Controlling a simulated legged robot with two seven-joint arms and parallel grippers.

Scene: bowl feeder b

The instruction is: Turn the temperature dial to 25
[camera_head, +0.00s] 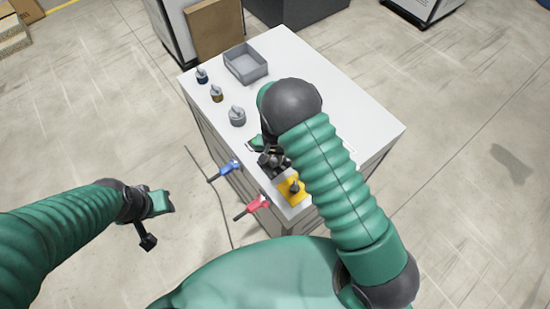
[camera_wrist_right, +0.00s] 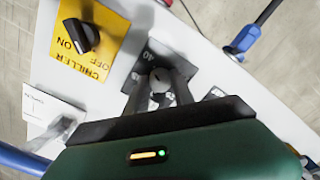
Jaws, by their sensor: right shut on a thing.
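The temperature dial (camera_wrist_right: 160,80) is a small round light-grey knob on a dark plate (camera_wrist_right: 140,58) with white scale marks; a "40" is readable. In the right wrist view my right gripper (camera_wrist_right: 162,84) has its two dark fingers on either side of the dial, shut on it. The fingers hide part of the scale, and I cannot read the dial's setting. In the head view my right gripper (camera_head: 270,158) is at the cabinet's near edge, where my arm partly covers the plate. My left gripper (camera_head: 158,203) hangs off to the left, away from the cabinet, apparently empty.
A yellow chiller plate (camera_wrist_right: 103,50) with a black on/off knob (camera_wrist_right: 77,37) lies beside the dial. Blue (camera_head: 224,171) and red (camera_head: 252,207) handles stick out from the cabinet side. A grey bin (camera_head: 246,63) and several small knobbed parts (camera_head: 237,116) stand farther back.

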